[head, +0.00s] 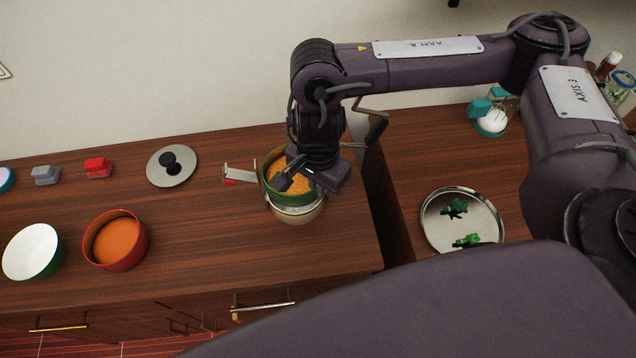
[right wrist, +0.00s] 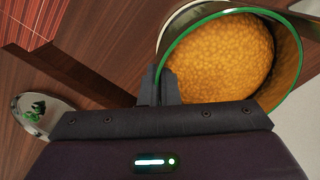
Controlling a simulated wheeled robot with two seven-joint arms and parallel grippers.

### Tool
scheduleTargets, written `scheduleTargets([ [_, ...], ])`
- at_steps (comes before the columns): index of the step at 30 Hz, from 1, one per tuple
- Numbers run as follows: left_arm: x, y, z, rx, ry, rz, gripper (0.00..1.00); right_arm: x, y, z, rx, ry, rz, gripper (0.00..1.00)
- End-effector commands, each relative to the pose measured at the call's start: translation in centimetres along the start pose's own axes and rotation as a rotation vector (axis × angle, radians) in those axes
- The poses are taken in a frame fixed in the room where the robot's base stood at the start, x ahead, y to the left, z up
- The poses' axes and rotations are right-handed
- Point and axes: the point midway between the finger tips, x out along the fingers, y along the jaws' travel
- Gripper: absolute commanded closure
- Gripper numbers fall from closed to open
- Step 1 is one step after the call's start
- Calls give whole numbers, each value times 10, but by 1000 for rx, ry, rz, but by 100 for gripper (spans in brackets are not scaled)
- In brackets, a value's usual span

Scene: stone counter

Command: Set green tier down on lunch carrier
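The green tier (head: 268,183), a round bowl with a green rim and orange-yellow food inside, is over the lunch carrier (head: 298,214), a pale metallic round container on the left counter. The tier sits slightly left of and behind the carrier's visible rim. I cannot tell whether the two touch. My right gripper (head: 308,183) reaches down at the tier. In the right wrist view, the fingers (right wrist: 160,84) are close together on the rim of the green tier (right wrist: 178,48), and part of the carrier (right wrist: 184,18) shows behind it. My left gripper is not in view.
Left of the carrier are a metal bracket (head: 240,173), a lid with black knob (head: 172,166), a red bowl of orange food (head: 116,240) and a white-inside green bowl (head: 33,252). A metal plate with green pieces (head: 462,222) lies on the right counter, past a gap.

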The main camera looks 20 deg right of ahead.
Motion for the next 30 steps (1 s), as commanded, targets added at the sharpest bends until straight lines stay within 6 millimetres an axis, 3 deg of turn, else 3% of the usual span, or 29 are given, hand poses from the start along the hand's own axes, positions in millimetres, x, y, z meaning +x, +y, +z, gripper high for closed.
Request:
scheduleTargets([
  [1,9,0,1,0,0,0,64,9,0,0,0,0,-2,100],
  [6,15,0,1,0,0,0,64,16,0,0,0,0,-1,100],
  [30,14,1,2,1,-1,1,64,19,4,3,-1,-5,9,100],
])
